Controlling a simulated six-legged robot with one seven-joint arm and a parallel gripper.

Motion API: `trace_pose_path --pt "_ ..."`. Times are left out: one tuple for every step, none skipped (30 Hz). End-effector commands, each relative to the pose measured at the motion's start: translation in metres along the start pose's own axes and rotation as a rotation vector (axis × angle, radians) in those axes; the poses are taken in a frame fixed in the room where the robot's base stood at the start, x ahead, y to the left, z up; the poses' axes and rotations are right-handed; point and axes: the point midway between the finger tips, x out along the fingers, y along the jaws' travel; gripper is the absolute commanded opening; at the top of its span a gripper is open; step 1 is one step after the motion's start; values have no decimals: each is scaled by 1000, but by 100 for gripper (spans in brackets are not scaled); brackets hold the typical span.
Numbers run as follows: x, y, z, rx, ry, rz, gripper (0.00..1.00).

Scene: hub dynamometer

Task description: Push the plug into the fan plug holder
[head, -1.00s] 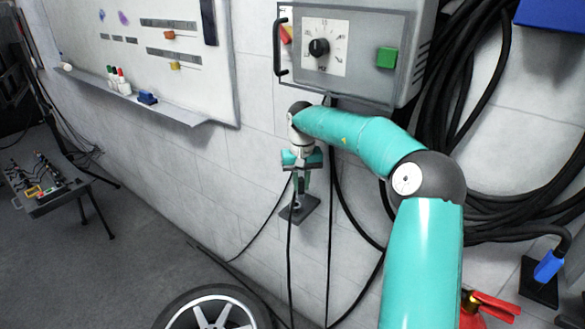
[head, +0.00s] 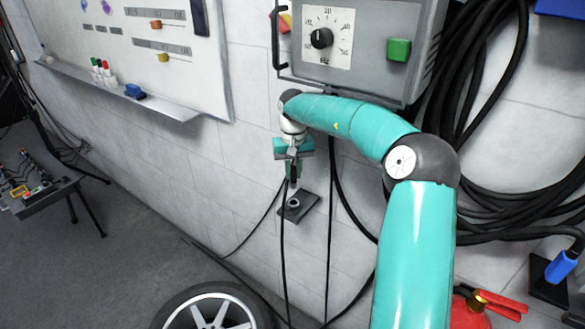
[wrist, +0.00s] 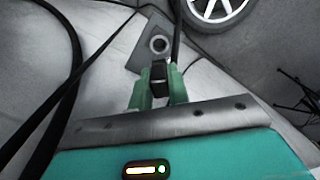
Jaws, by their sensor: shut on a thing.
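My gripper (head: 293,174) is shut on the dark plug (wrist: 158,72), which sits between the green fingertips in the wrist view. A black cable hangs down near it in the head view. The fan plug holder (head: 304,207) is a dark plate with a round socket, low on the wall just below my gripper. In the wrist view the holder (wrist: 134,48) lies just beyond the fingertips, with its socket ring and dark hole uncovered. The plug appears apart from the socket; the exact gap is hard to judge.
A grey control box (head: 365,45) with a dial and green button hangs above my arm. Thick black cables (head: 470,120) are coiled at right, near another holder with a blue plug (head: 560,267). A wheel (head: 215,312) is below. A whiteboard (head: 150,60) is at left.

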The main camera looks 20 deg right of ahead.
Motion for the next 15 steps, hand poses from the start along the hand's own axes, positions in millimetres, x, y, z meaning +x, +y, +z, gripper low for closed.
trace_pose_path --pt "2 0 0 0 0 1 0" --pt "3 0 0 0 0 1 0" --pt "6 0 0 0 0 1 0" --pt "8 0 0 0 0 1 0" --pt "11 0 0 0 0 0 0" --pt "14 0 0 0 0 0 0" --pt "17 0 0 0 0 0 0" --pt "20 0 0 0 -1 1 0" --pt "24 0 0 0 -2 1 0" --pt "26 0 0 0 -1 1 0" --pt "29 0 -1 -1 0 0 0" --pt "33 -1 -1 -1 0 0 0" --pt "35 0 -1 -1 -1 0 0" --pt "38 0 -1 0 -1 1 0" --pt "40 0 -2 0 0 1 0"
